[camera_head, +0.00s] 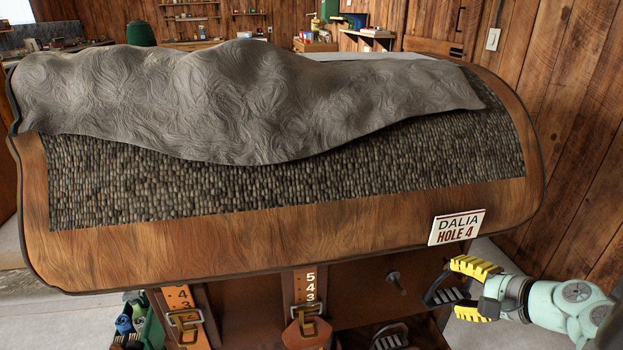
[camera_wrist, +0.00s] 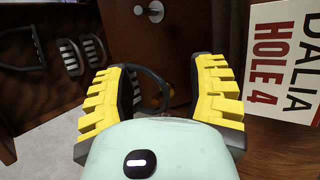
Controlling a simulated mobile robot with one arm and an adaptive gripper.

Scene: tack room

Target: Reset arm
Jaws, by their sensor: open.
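My gripper (camera_head: 456,288) is at the lower right in the head view, with yellow pads on its fingers. It is just below the white sign (camera_head: 457,227) reading "DALIA HOLE 4". In the wrist view my gripper (camera_wrist: 160,88) has its two fingers spread wide apart. A dark curved piece (camera_wrist: 150,90) shows between the fingers; I cannot tell what it is or whether it touches them. The sign (camera_wrist: 283,65) stands at the right edge there, apart from the fingers.
A large saddle-like form (camera_head: 150,245) with a grey cover (camera_head: 230,100) fills the head view. Orange buckled straps (camera_head: 308,290) hang below it, and a metal peg (camera_head: 396,283) sticks out. Ridged metal stirrups (camera_wrist: 95,50) show in the wrist view. A wooden wall (camera_head: 575,130) stands right.

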